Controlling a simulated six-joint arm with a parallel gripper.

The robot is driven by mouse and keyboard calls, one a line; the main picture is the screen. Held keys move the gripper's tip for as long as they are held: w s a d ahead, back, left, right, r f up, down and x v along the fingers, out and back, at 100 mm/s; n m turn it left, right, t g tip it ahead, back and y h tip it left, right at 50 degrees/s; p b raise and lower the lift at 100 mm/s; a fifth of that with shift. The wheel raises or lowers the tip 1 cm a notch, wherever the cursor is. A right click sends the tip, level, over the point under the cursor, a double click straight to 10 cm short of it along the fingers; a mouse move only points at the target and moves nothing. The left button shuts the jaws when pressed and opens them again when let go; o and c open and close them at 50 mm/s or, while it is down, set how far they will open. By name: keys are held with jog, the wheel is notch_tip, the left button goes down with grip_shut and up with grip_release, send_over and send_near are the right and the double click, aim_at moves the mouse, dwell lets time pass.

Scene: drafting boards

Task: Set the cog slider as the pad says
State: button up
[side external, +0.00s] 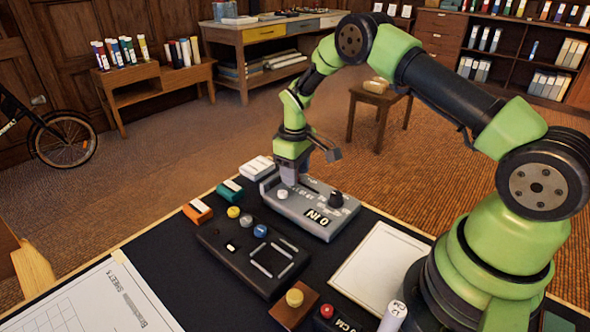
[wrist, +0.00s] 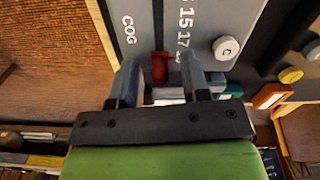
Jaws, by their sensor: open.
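The cog slider is a red handle (wrist: 160,67) in a dark slot on a grey panel (wrist: 200,18) marked "COG", with "15" and "17" beside the slot. It stands near the slot's lower end in the wrist view. My gripper (wrist: 161,78) is open, with one finger on each side of the red handle; I cannot tell whether either touches it. In the side view my gripper (side external: 290,178) is down at the far left end of the grey box (side external: 318,222), hiding the handle. A blank-looking white pad (side external: 382,262) lies to the right; no writing shows on it.
A black control box (side external: 254,258) stands in front. Orange (side external: 198,211) and teal (side external: 230,190) blocks lie to the left. A small stool (side external: 378,105) stands behind.

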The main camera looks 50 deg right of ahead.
aim_at(301, 184)
grip_shut()
jog(key=shift+s, duration=1)
grip_release()
jog(key=shift+r, duration=0.1)
notch_tip(301, 184, up, 10)
